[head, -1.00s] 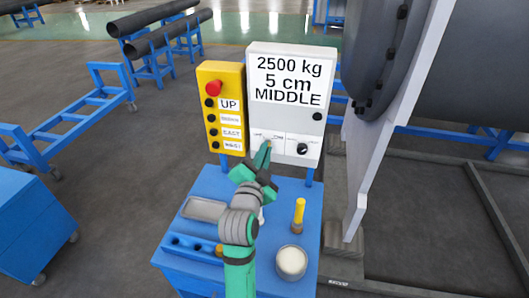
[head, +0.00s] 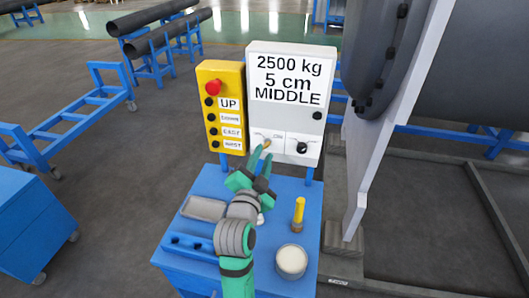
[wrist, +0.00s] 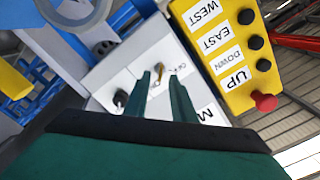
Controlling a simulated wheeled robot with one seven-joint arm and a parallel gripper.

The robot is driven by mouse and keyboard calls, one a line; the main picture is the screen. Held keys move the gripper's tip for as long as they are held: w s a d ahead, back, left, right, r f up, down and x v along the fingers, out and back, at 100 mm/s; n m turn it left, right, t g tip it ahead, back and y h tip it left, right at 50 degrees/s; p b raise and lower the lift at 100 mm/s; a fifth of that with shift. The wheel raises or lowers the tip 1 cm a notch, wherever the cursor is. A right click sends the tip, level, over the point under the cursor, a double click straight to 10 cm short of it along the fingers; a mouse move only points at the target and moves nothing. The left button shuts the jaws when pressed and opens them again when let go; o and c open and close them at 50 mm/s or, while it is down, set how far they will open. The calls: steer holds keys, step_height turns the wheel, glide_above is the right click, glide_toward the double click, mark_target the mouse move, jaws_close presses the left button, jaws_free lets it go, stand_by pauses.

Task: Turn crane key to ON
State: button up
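The crane key (head: 267,143) is a small gold key in the lower left of the white control panel (head: 258,118). In the wrist view, the key (wrist: 157,72) appears slanted, between and beyond my fingertips. My green gripper (head: 261,161) is in front of and just below the key. The wrist view shows my gripper's two fingers (wrist: 160,80) apart, with no visible contact with the key.
A black knob (head: 302,148) is right of the key. A yellow button box (head: 222,140) with a red button stands left of the panel. Below, the blue cart (head: 184,266) carries a yellow-handled tool (head: 298,213) and a round white-topped can (head: 291,261). A large flanged shell (head: 470,75) stands right.

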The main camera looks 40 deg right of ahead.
steer(key=v, duration=0.8)
steer(key=shift+s+f, duration=0.1)
steer(key=s+a+f+n+t+y, duration=0.1)
steer(key=s+a+f+n+y, duration=0.1)
steer(key=a+f+n+y, duration=0.1)
steer(key=s+a+f+n+t+y, duration=0.2)
steer(key=a+f+n, duration=0.4)
steer(key=f, duration=0.3)
steer(key=s+a+f+n+t+y, duration=0.1)
steer(key=s+a+f+n+y, duration=0.2)
steer(key=a+f, duration=0.3)
steer(key=shift+s+a+f+n+y, duration=0.1)
steer(key=shift+a+n+y, duration=0.25)
steer(key=shift+n, duration=0.45)
steer(key=s+a+f+n+y, duration=0.2)
steer(key=s+a, duration=0.4)
steer(key=s, duration=0.5)
steer(key=s+a+f+n+y, duration=0.3)
steer(key=s+a, duration=0.4)
steer(key=s, duration=0.4)
steer(key=shift+s, duration=0.25)
